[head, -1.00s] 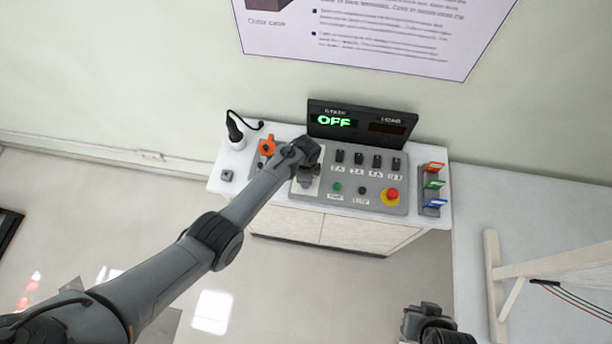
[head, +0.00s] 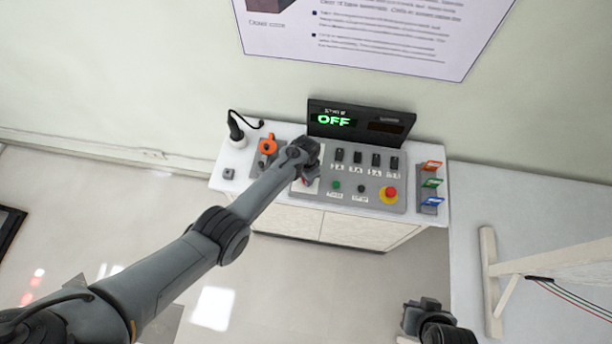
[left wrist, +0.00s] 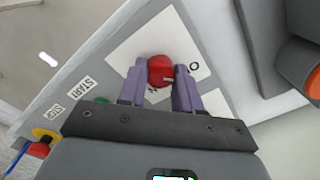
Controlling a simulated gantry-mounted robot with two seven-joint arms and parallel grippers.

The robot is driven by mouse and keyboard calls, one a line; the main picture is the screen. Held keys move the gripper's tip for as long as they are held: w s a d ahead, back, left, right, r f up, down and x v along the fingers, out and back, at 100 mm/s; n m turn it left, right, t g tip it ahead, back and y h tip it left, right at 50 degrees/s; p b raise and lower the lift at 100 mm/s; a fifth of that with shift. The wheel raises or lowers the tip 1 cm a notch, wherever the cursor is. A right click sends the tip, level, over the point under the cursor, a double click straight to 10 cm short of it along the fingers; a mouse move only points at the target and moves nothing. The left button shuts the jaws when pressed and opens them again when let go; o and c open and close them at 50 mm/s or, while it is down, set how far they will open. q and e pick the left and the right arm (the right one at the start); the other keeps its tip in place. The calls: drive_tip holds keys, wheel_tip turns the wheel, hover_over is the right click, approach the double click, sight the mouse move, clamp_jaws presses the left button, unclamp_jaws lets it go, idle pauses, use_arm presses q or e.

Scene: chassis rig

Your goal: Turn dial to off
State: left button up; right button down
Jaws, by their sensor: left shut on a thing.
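A red round dial (left wrist: 161,70) sits on a white plate of the control panel (head: 330,199). My left gripper (left wrist: 160,88) is shut on the dial, one purple finger on each side of it, in the left wrist view. In the head view my left gripper (head: 306,177) reaches down at the panel's left part, and the arm hides most of the dial. The black display (head: 338,121) behind the panel reads OFF in green. My right gripper (head: 424,310) hangs at the bottom right, away from the panel; its fingers are not clear.
An orange knob (head: 267,145) stands left of my left gripper. Several black switches, a green button (head: 335,185) and a red emergency button (head: 390,194) lie to its right. Colored tags (head: 432,182) stand at the right end. A white frame (head: 540,270) is at the right.

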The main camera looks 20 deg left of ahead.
idle(0.5)
use_arm(q)
drive_tip(key=o, duration=1)
drive_tip(key=shift+o, duration=0.2)
drive_tip(key=shift+r+p, duration=0.3)
drive_tip(key=shift+r, duration=0.25)
wheel_tip(320, 180, up, 10)
drive_tip(key=p, duration=0.2)
drive_tip(key=shift+f, duration=0.15)
